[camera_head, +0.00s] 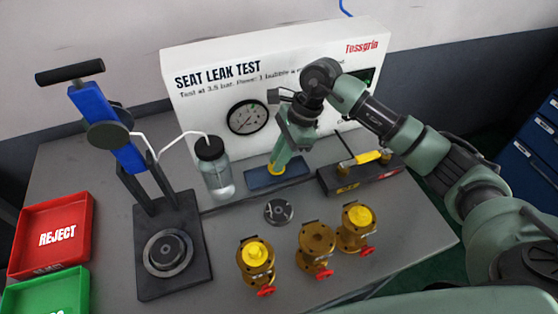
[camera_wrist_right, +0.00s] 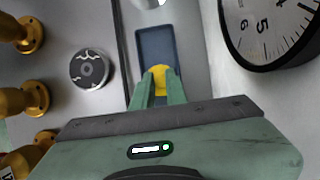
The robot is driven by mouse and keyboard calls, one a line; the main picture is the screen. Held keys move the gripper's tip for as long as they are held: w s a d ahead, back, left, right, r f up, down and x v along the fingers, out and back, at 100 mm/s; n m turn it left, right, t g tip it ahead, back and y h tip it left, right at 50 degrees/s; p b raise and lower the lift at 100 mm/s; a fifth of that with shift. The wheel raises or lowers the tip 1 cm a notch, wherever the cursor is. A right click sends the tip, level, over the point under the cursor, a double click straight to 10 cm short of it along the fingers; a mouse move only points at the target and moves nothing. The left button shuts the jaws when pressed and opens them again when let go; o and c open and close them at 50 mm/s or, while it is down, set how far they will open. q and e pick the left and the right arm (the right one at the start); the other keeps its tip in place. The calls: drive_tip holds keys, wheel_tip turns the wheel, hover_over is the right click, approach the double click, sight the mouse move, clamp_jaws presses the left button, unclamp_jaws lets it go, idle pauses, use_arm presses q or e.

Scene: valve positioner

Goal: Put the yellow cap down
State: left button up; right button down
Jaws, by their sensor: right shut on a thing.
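My right gripper (camera_head: 277,165) points down over a dark blue mat (camera_head: 258,182) in front of the white test panel. It is shut on a yellow cap (camera_head: 274,170). In the right wrist view the cap (camera_wrist_right: 160,76) shows between the two green fingers (camera_wrist_right: 159,91), above the mat (camera_wrist_right: 157,42). I cannot tell whether the cap touches the mat. My left gripper is not in view.
Brass valves (camera_head: 317,242) stand at the front; the left and right ones bear yellow caps, the middle one none. A bottle (camera_head: 213,170) is left of the mat, a black block (camera_head: 332,184) right. A grey disc (camera_head: 279,211) lies in front.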

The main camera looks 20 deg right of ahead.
drive_tip(key=shift+f, duration=0.9)
drive_tip(key=shift+f, duration=0.1)
drive_tip(key=shift+f, duration=0.15)
drive_tip(key=c, duration=1.7)
unclamp_jaws()
drive_tip(key=shift+r, duration=0.4)
drive_tip(key=b+v, duration=0.2)
drive_tip(key=v, duration=1)
